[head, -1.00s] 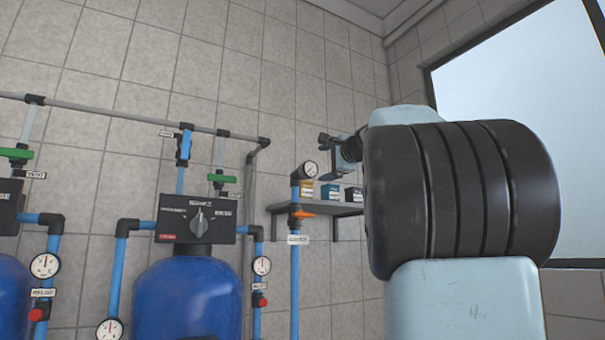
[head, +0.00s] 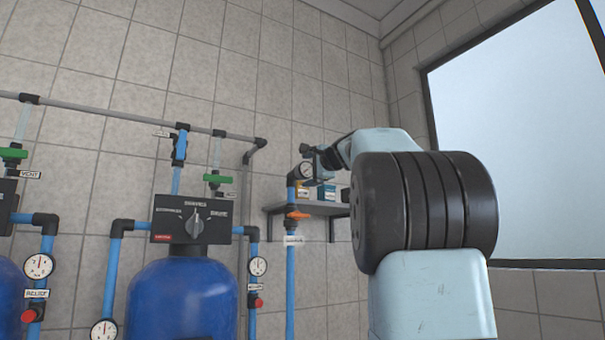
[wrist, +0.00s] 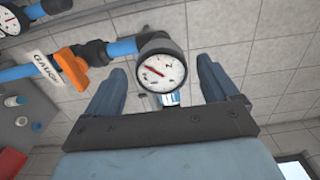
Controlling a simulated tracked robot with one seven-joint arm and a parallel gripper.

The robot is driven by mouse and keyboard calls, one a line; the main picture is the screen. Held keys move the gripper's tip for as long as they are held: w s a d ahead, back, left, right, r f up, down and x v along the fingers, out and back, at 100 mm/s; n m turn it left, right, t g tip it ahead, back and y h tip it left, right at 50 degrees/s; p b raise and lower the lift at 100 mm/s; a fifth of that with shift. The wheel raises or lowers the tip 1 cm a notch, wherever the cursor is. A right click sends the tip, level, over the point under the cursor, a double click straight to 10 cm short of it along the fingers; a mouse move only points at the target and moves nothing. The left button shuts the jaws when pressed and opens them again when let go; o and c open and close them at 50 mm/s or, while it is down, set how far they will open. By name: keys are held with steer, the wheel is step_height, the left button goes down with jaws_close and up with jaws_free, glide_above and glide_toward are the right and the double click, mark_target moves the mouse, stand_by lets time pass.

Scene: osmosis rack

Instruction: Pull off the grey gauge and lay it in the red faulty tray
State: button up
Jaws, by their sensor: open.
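The gauge (head: 306,171) is a round dial with a white face, at the top of a blue pipe beside the shelf. In the wrist view the gauge (wrist: 161,70) shows a dark grey rim and a red needle. It sits on the end of the pipe, between my gripper's fingers. My gripper (wrist: 163,75) is open, one finger on each side of the dial, with gaps visible on both sides. In the head view my gripper (head: 316,158) is small, right at the gauge and partly covering it. I cannot make out the red faulty tray for certain.
An orange valve handle (wrist: 72,68) with a label sits on the same pipe. A grey shelf (head: 325,209) behind holds small boxes. A red object (wrist: 10,162) shows at the wrist view's left edge. A blue tank (head: 182,300) with a black control head stands left.

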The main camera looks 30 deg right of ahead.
mark_target(308, 169)
steer(key=shift+w, duration=0.85)
steer(key=shift+r, duration=0.1)
stand_by(0.6)
steer(key=c, duration=1.4)
steer(key=shift+s, duration=0.15)
steer(key=shift+s+d, duration=0.1)
steer(key=shift+s, duration=2.75)
